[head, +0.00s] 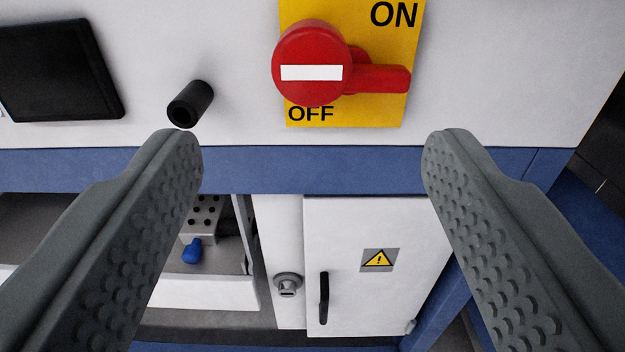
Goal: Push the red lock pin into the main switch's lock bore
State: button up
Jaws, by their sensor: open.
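The main switch (312,62) is a red round knob with a white bar, on a yellow plate (375,112) marked ON at upper right and OFF at lower left. Its red handle (382,79) points right. I cannot make out a lock bore on it. No separate red lock pin shows in the head view. My gripper (311,145) is open and empty, with its two grey studded fingers wide apart. In the picture the fingertips are below the switch, one to each side of it.
A black cylinder (190,103) sticks out of the white panel left of the switch. A dark screen (58,70) is farther left. Below the blue rail (310,170) are an open bay with a blue-ended part (192,251) and a white door (385,300) with a black handle.

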jog(key=s, duration=0.9)
jog(key=shift+s, duration=0.1)
jog(key=s+d+r, duration=0.1)
jog(key=s+r, duration=0.2)
jog(key=s, duration=0.8)
jog(key=s+d+r, duration=0.1)
jog(key=s+r, duration=0.3)
jog(key=s, duration=0.8)
jog(key=s+d+r, duration=0.1)
jog(key=s+r, duration=0.2)
jog(key=s, duration=0.8)
jog(key=shift+s+r+g, duration=0.3)
jog(key=shift+s+r, duration=0.1)
